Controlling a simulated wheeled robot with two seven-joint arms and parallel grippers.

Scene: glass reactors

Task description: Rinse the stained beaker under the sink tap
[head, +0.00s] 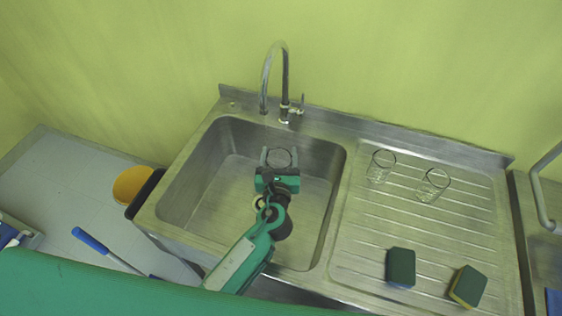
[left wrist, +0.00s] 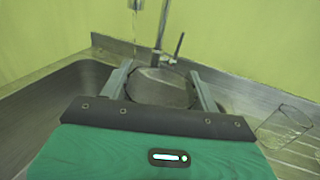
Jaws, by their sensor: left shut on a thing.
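My left gripper (head: 278,158) is over the sink basin (head: 203,169) and is shut on a clear glass beaker (head: 280,157). In the left wrist view the beaker (left wrist: 160,88) shows between the two fingers, its round rim facing the camera. Any stain on it is too faint to make out. The tap (head: 285,80) stands behind the basin, its spout bent over to the left. In the left wrist view the tap (left wrist: 160,28) is just beyond the beaker. I cannot tell whether the beaker is directly below the spout. My right gripper is not in view.
Two clear glass beakers (head: 381,166) (head: 432,185) stand on the ribbed drainboard (head: 420,225) at the right. Two sponges (head: 401,267) (head: 467,287) lie near its front edge. A yellow container (head: 133,184) and a blue-handled brush (head: 91,240) are left of the sink.

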